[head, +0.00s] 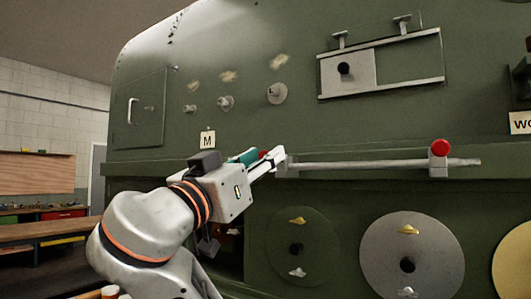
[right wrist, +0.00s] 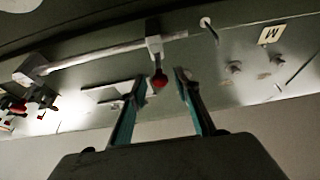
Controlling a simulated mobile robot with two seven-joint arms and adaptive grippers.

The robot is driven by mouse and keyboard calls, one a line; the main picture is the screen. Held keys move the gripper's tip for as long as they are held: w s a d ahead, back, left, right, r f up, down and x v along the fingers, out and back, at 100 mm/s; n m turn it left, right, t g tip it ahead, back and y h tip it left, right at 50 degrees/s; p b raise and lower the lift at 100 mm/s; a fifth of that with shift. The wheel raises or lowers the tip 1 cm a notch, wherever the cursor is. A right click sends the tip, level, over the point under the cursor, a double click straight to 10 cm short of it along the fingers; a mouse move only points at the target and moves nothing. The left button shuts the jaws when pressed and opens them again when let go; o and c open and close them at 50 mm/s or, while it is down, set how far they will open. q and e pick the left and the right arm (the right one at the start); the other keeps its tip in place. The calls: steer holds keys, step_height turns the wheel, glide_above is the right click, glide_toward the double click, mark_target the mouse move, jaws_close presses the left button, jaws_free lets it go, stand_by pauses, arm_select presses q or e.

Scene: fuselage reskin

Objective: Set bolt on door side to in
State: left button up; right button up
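A long pale bar (head: 360,163) runs level along the green fuselage side. A bracket with a red knob (head: 440,147) stands near its right end. A second red knob (right wrist: 160,80) hangs from a bracket (right wrist: 154,45) at the other end of the bar, on the side of the M sign. My right gripper (head: 272,158) is at this left end and partly hides that knob. In the right wrist view its two fingers (right wrist: 156,88) are apart, with the red knob in the gap near the tips; contact cannot be told. My left gripper is not in view.
A hatch door with a handle (head: 132,111) is at the left, and an M sign (head: 208,140) sits above my arm. Several round knobs and a framed sliding plate (head: 348,74) are above the bar. Round discs (head: 412,255) are below. A workbench (head: 45,232) stands at far left.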

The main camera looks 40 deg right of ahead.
steer(key=shift+w+d+r, duration=0.25)
steer(key=shift+d, duration=0.35)
jaws_close()
steer(key=shift+w+d, duration=0.25)
steer(key=shift+d, duration=0.35)
steer(key=shift+w+d, duration=0.25)
steer(key=shift+d, duration=0.3)
steer(key=shift+r, duration=0.1)
